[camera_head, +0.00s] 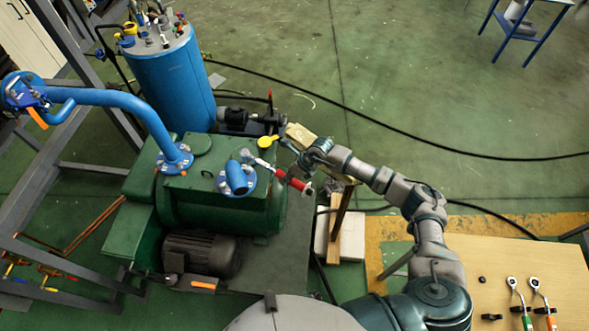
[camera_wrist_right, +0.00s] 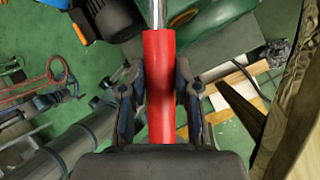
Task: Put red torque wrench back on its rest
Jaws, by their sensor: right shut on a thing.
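The red torque wrench (camera_head: 292,182) is in my right gripper (camera_head: 287,172), beside the blue flanged pipe stub on the green pump (camera_head: 200,195). In the right wrist view the two fingers stand on either side of the wrench's red handle (camera_wrist_right: 159,85), and its metal shaft runs away toward the top. The wrench head reaches near the pipe flange; I cannot tell whether it touches. On the wooden table (camera_head: 550,265) at lower right, a small black holder (camera_head: 491,317) stands empty, left of the green-handled wrench (camera_head: 519,298) and orange-handled wrench (camera_head: 542,297). My left gripper is out of view.
A blue cylindrical tank (camera_head: 172,80) stands behind the pump. A wooden post (camera_head: 340,215) and white block (camera_head: 350,238) are right of the pump, below my forearm. A small black piece (camera_head: 482,280) lies on the table. Black hoses cross the green floor (camera_head: 400,90).

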